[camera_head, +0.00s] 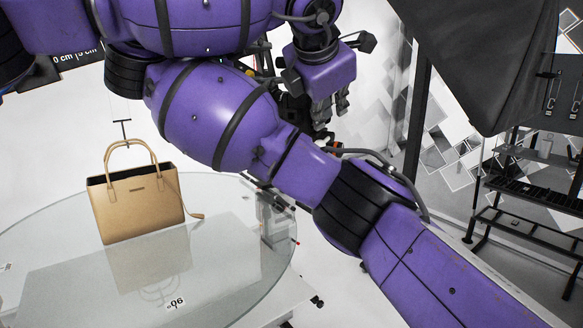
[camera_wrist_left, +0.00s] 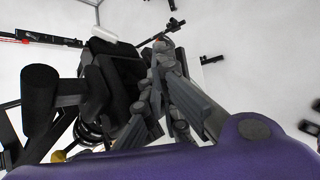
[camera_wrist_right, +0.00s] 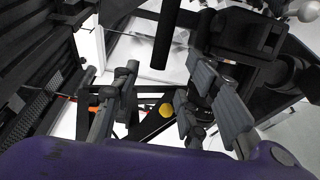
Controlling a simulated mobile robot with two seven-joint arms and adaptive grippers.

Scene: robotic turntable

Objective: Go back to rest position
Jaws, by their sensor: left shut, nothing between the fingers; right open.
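My left gripper (camera_head: 332,112) hangs at the top middle of the head view, right of the handbag and well apart from it. Its fingers are close together and empty; they also show in the left wrist view (camera_wrist_left: 165,95). In the right wrist view my right gripper (camera_wrist_right: 160,105) has its fingers spread with nothing held between them. I cannot make out the right gripper in the head view. My purple arms cross the upper and middle part of the head view.
A tan handbag (camera_head: 138,205) stands upright on the round glass turntable (camera_head: 235,240), its handle by a thin hanging hook. A large black panel (camera_head: 480,60) and a black stepped rack (camera_head: 535,185) stand at the right. White floor shows between.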

